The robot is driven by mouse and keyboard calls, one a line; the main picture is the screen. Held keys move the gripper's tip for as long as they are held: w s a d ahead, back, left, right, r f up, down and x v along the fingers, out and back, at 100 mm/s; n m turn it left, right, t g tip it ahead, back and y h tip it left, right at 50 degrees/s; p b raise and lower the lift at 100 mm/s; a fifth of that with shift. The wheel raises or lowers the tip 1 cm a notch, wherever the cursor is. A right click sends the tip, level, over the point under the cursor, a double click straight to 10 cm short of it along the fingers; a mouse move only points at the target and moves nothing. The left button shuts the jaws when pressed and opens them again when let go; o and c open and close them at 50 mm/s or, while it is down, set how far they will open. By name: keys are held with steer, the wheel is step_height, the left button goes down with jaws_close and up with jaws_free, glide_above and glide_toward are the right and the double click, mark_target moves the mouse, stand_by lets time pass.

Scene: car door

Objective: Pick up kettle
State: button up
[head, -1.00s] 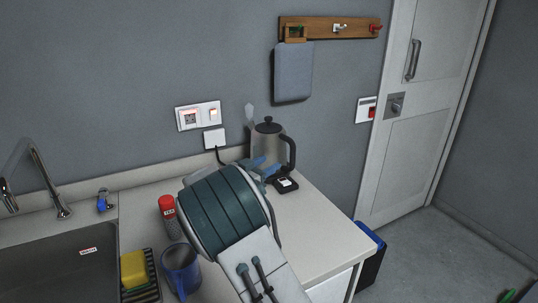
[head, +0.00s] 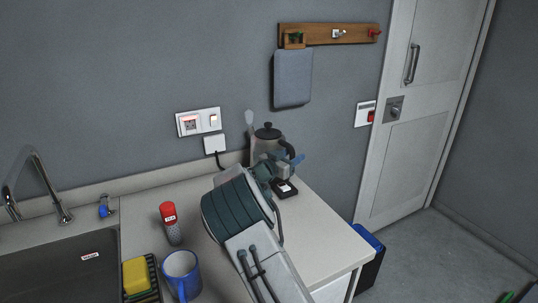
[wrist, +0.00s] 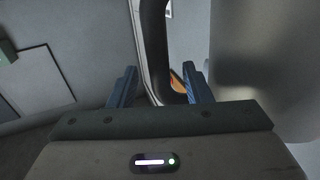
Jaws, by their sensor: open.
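The kettle (head: 264,144) has a smoky body, a black lid and a black handle on its right side. It stands upright at the back of the counter, its lower part hidden by my arm in the head view. My gripper (head: 291,160) is open at the handle side. In the wrist view, the blue fingers of my gripper (wrist: 160,84) stand on either side of the black handle (wrist: 155,40). The kettle's grey body (wrist: 265,50) fills the right of that view. I cannot tell whether a finger touches the handle.
A black base with a white label (head: 285,188) lies by the kettle. A red-topped shaker (head: 170,222), a blue mug (head: 181,273) and a yellow sponge (head: 136,274) stand near the sink (head: 60,270). A socket with a plug (head: 213,143) is on the wall behind.

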steer(key=shift+w+d, duration=0.2)
jaws_close()
stand_by(1.2)
steer(key=shift+r, duration=0.2)
